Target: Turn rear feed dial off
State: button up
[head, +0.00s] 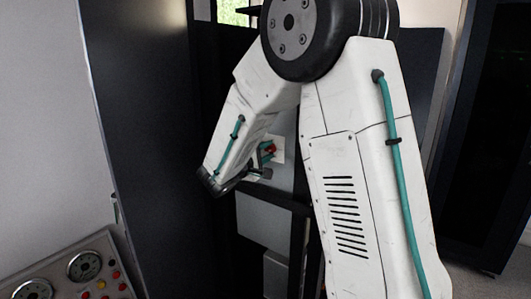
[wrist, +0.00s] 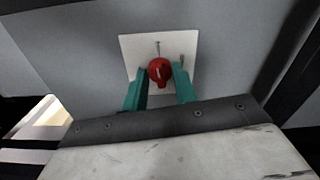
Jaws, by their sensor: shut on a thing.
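The red dial (wrist: 159,71) sits on a white square plate (wrist: 132,46) on a grey panel.
A tall dark panel (head: 140,130) stands to the left of my arm. A control panel (head: 75,272) with gauges and coloured buttons is at the lower left. A dark cabinet (head: 490,140) stands at the right. Grey boxes (head: 264,222) sit below the dial.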

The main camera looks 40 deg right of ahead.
jog(key=shift+f+m, duration=0.1)
jog(key=shift+m, duration=0.8)
jog(key=o, duration=1)
jog(key=v, duration=0.8)
